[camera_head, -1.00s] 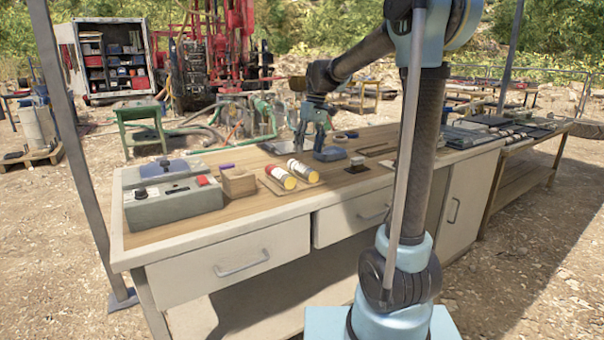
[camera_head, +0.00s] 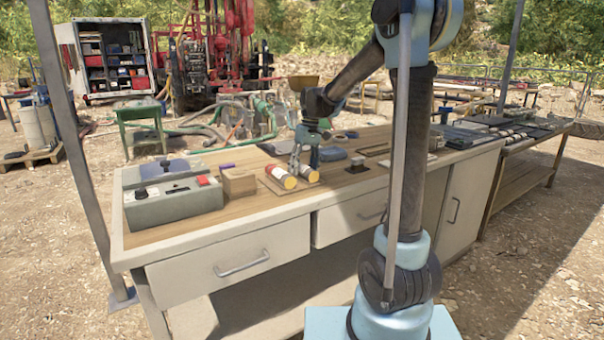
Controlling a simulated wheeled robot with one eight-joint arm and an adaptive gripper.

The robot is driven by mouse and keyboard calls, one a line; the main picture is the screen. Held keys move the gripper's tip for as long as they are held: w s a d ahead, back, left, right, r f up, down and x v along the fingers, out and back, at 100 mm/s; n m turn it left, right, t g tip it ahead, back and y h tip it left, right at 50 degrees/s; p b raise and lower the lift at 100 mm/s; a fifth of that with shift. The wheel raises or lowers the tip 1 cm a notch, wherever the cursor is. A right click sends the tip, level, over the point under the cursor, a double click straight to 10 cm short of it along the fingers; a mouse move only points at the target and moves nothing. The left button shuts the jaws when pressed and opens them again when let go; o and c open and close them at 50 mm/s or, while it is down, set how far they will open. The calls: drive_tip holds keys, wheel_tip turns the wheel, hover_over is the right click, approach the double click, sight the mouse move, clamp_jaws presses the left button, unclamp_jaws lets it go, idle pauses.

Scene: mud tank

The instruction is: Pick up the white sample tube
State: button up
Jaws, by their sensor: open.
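The white sample tube (camera_head: 306,171) with a yellow end lies on a small tan tray (camera_head: 267,184) on the workbench. A red tube (camera_head: 278,176) with a yellow end lies beside it on the left. My gripper (camera_head: 304,163) points down at the white tube with its fingers apart. The fingers appear to be at or just above the far part of the tube and partly hide it. I cannot tell whether they touch it. The tube still lies on the tray.
A wooden block (camera_head: 239,182) and a grey control box (camera_head: 172,201) stand left of the tray. A small dark-topped block (camera_head: 356,164) sits to the right. Behind my gripper lies a dark blue item (camera_head: 331,154). Bare wood lies along the bench's front.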

clamp_jaws()
drive_tip(key=shift+r, duration=0.1)
